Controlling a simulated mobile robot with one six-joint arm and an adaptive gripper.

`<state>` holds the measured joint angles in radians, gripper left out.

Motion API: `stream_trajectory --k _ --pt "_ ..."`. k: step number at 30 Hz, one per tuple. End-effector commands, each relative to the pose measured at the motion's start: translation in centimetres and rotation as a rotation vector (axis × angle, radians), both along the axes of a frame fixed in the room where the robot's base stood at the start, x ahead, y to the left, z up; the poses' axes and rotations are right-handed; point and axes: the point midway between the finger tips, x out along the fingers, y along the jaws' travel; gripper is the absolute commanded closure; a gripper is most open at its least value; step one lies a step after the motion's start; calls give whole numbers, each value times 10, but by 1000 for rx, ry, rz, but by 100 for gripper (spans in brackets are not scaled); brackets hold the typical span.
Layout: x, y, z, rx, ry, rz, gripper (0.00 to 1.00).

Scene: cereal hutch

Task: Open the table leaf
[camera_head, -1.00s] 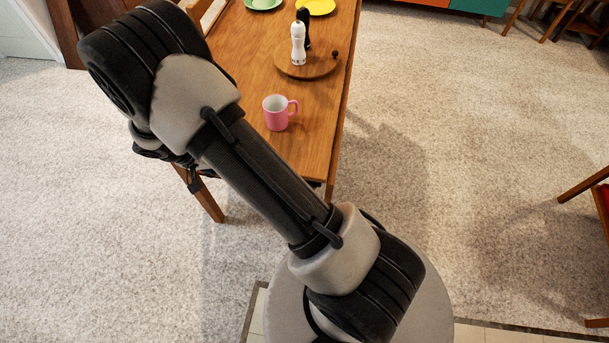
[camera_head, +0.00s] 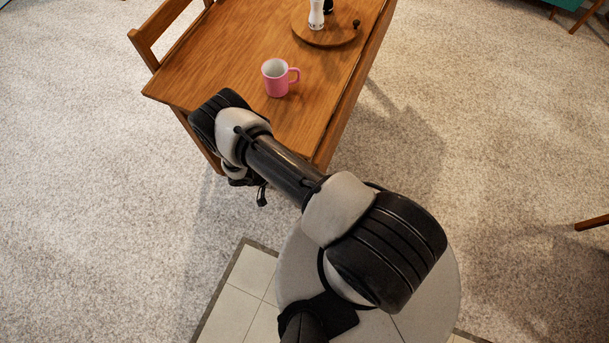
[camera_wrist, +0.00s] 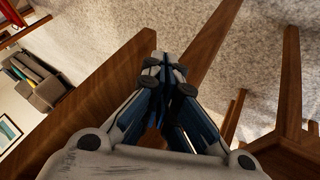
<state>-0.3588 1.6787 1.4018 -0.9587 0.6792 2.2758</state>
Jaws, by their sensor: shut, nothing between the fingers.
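The wooden table (camera_head: 220,60) stands at the upper middle of the head view. A seam runs along its right side, and a narrow wooden strip (camera_head: 350,100) beyond it may be the leaf hanging down; I cannot be sure. My gripper (camera_wrist: 167,72) is shut and empty in the wrist view. In the head view it is mostly hidden behind my arm, by the table's near end. In the wrist view a broad brown wooden panel (camera_wrist: 95,85) lies just left of the fingertips. I cannot tell whether they touch it, or whether it is the leaf.
A pink mug (camera_head: 277,80) stands on the tabletop near my arm. A round wooden tray (camera_head: 325,37) behind it carries a white shaker (camera_head: 316,14). A chair (camera_head: 160,35) stands at the table's left. Carpet right of the table is largely clear.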

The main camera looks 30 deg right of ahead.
Motion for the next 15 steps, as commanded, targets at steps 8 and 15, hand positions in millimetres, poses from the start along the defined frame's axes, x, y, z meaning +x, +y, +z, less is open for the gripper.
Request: stream_trajectory --k 8,15 --pt "-7 -31 -45 0 3 -2 100" --pt "-9 -47 -66 1 1 -2 100"
